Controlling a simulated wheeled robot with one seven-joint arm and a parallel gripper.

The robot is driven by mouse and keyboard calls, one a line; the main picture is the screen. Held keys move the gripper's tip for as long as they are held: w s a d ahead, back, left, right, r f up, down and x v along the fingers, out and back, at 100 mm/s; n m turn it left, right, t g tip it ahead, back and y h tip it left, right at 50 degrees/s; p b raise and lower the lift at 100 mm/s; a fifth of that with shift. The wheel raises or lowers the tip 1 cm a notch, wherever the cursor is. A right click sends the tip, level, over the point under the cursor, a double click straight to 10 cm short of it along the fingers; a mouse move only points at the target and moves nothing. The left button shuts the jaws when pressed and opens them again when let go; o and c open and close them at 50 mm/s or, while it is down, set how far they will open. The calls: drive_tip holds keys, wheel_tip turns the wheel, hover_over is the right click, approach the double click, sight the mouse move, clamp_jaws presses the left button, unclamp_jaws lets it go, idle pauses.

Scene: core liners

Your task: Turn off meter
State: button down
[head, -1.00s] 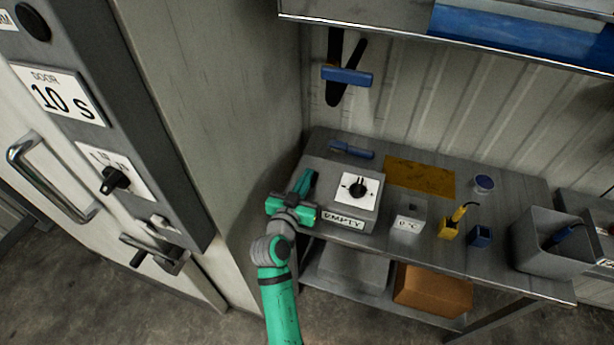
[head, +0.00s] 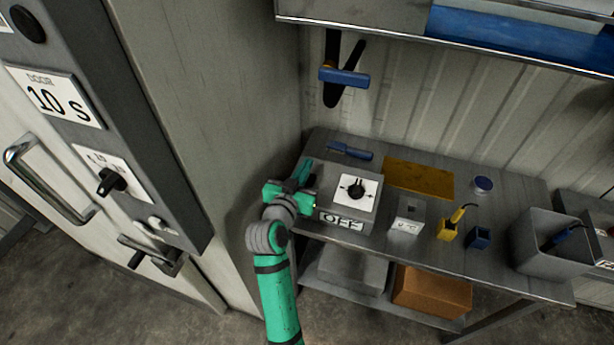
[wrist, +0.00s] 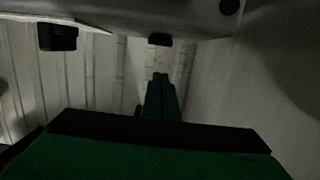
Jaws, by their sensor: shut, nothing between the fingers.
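The meter (head: 334,202) is a grey box on the left end of the metal bench. It has a white dial plate with a black knob (head: 356,188), and its front label (head: 342,221) reads "OFF". My gripper (head: 302,172) is green and beside the meter's left side, apart from the knob in the picture. Whether it touches the box cannot be told. In the wrist view its fingers (wrist: 161,92) are closed together and empty. A dark knob-like part shows at upper left there.
A small labelled box (head: 408,214), a yellow holder (head: 449,229), a blue cup (head: 479,237) and a grey bin (head: 548,245) stand to the right. A blue-handled tool (head: 349,150) lies behind the meter. A tall cabinet (head: 215,120) stands close on the left; a shelf (head: 450,42) overhangs.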

drive_tip(key=r+v, duration=0.2)
drive_tip(key=v, duration=0.7)
drive_tip(key=shift+s, duration=0.2)
drive_tip(key=shift+a, duration=0.15)
drive_tip(key=s+d+f+n+y, duration=0.2)
drive_tip(key=s+f+n+y, duration=0.2)
drive_tip(key=s+f, duration=1.1)
drive_tip(key=s+d, duration=0.2)
drive_tip(key=s, duration=0.9)
drive_tip(key=s+d+r, duration=0.1)
drive_tip(key=s+d, duration=0.1)
drive_tip(key=s, duration=0.9)
drive_tip(key=shift+s+d+r+m, duration=0.25)
drive_tip(key=shift+s+r+m, duration=0.05)
drive_tip(key=shift+s+m, duration=0.1)
